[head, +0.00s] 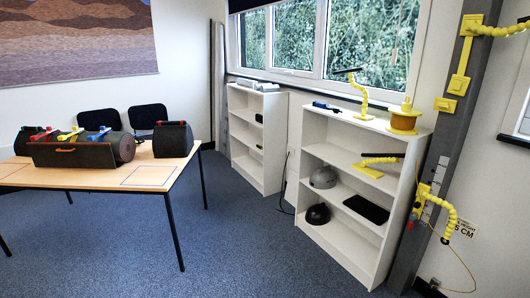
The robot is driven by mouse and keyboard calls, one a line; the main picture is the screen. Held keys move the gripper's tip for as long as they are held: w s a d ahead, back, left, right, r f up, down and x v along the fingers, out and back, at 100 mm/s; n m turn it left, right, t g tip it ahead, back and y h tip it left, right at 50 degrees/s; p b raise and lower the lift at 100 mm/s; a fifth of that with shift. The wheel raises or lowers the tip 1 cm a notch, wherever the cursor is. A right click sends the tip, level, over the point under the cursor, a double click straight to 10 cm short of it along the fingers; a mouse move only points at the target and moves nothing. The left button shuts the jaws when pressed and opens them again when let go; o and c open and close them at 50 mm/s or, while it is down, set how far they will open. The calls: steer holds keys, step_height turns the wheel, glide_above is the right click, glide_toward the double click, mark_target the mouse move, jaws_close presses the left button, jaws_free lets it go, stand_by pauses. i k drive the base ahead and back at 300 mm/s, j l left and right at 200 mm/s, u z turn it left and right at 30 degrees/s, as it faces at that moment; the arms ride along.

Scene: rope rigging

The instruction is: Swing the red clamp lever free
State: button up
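A long dark fixture (75,152) lies on the wooden table (150,177) at the left, with a round end to the right. A red lever-like part (42,134) sits on its top at the left. A yellow one (70,133) and a blue one (99,134) sit to its right. I take the red part as the red clamp lever, but it is too small to tell how it is seated. My gripper is not in view.
A dark box (172,139) stands on the table right of the fixture. Two dark chairs (148,115) are behind the table. White shelves (335,156) line the window wall. A grey post (445,140) with yellow fittings stands at the right. Blue carpet (245,240) is open between.

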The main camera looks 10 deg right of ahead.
mark_target(414, 215)
steer(key=i+j+z, duration=0.2)
steer(key=z, duration=0.15)
steer(key=i+j+z, duration=0.8)
steer(key=j+z, duration=0.25)
steer(key=i+j+z, duration=0.1)
steer(key=j+z, duration=0.25)
steer(key=j, duration=0.2)
steer(key=i+j+z, duration=0.15)
steer(key=j, duration=0.35)
steer(key=i+l, duration=0.15)
steer(key=i, duration=0.4)
steer(key=i+l+u, duration=0.1)
steer(key=i, duration=0.45)
steer(key=l, duration=0.1)
